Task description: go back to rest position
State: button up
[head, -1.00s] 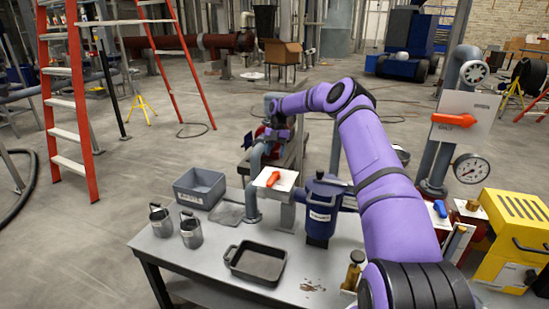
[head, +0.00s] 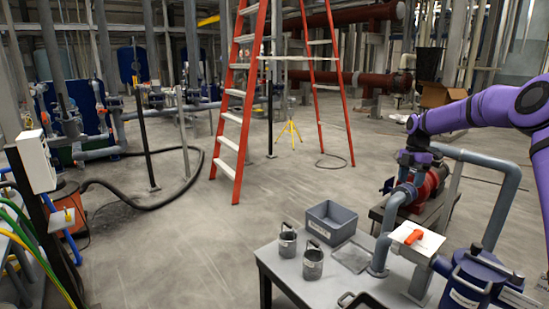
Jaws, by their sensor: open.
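My purple arm comes in from the right edge of the head view and reaches left, high above the bench. My gripper (head: 408,176) hangs at its end, pointing down, in front of the red pump (head: 430,182) in the picture and above the grey pipe. It is small and dark here. Its jaws are open, and I see nothing held. The bench (head: 292,282) stands below, cut off by the bottom edge.
On the bench are a grey bin (head: 331,222), two metal cups (head: 313,262), a panel with an orange handle (head: 415,237) and a blue vessel (head: 476,280). A red ladder (head: 240,100) stands behind. The floor (head: 190,240) left of the bench is mostly clear.

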jog(key=s+a+r+m+t+h, duration=0.2)
jog(key=s+a+r+m, duration=0.4)
jog(key=s+r, duration=0.45)
jog(key=s+a+r+m+t+h, duration=0.1)
jog(key=s+a+r+m, duration=0.3)
jog(key=s+a+r, duration=0.6)
jog(key=s+f+m+t, duration=0.1)
jog(key=s+m, duration=0.5)
jog(key=s, duration=0.8)
jog(key=s+f+m+t+y, duration=0.1)
jog(key=s+m+t, duration=0.2)
jog(key=s, duration=1.2)
jog(key=m, duration=0.3)
jog(key=shift+f+m+t+y, duration=0.3)
jog(key=shift+f, duration=0.05)
